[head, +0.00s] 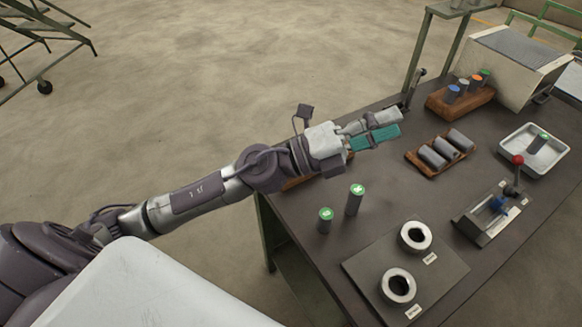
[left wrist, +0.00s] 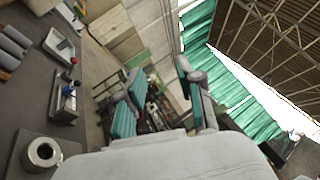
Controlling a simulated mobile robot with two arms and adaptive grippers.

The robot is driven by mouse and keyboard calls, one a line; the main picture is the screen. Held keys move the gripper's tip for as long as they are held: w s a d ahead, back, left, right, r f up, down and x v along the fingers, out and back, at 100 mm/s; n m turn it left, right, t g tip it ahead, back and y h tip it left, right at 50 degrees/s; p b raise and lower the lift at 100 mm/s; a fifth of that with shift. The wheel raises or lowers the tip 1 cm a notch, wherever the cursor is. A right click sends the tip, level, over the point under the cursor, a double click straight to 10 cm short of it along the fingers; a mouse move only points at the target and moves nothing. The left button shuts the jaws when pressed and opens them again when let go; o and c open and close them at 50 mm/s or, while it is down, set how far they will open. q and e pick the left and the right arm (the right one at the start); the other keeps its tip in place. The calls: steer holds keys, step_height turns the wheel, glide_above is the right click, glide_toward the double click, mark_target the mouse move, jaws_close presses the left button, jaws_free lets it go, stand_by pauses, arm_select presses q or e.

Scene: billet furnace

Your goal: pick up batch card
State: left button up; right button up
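I cannot make out a batch card in either view. My left gripper (head: 384,127) reaches from the left over the back left part of the dark workbench (head: 330,255). Its teal-padded fingers also show in the left wrist view (left wrist: 158,85), spread apart with nothing between them. The gripper is open and empty. It hides part of the bench and most of a brown wooden piece (head: 300,183) below it. My right gripper is not in view.
Two green-topped cylinders (head: 354,200) stand near the left edge. A plate (head: 440,276) holds two rings. A wooden tray of grey cylinders (head: 438,150), a wooden rack (head: 460,98), a white tray (head: 533,150) and a red-knobbed lever fixture (head: 492,213) stand farther right.

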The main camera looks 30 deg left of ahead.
arm_select(q)
steer(key=a+f+m+g+y, duration=0.4)
steer(key=f+m+g+y, duration=0.1)
steer(key=f+m+g, duration=0.5)
steer(key=w+a+f+m+y, duration=0.15)
steer(key=a+y, duration=0.35)
steer(key=a, duration=0.5)
steer(key=w+a+f+y, duration=0.2)
steer(key=a+y, duration=0.3)
steer(key=a, duration=0.5)
steer(key=shift+t, duration=0.3)
steer(key=x, duration=0.2)
steer(key=p+x, duration=0.1)
steer(key=x, duration=0.2)
steer(key=p+x, duration=0.1)
steer(key=x, duration=0.2)
steer(key=shift+s+d+f, duration=0.2)
steer(key=shift+d, duration=0.15)
steer(key=shift+w+d+f+p, duration=0.15)
steer(key=shift+w+f+p, duration=0.05)
steer(key=shift+f+p, duration=0.25)
steer(key=p+x, duration=0.1)
steer(key=x, duration=0.2)
steer(key=shift+w+f+p, duration=0.2)
steer(key=shift+p, duration=0.2)
steer(key=shift+w+d+f, duration=0.1)
steer(key=shift+w+f, duration=0.1)
steer(key=shift+f, duration=0.3)
jaws_close()
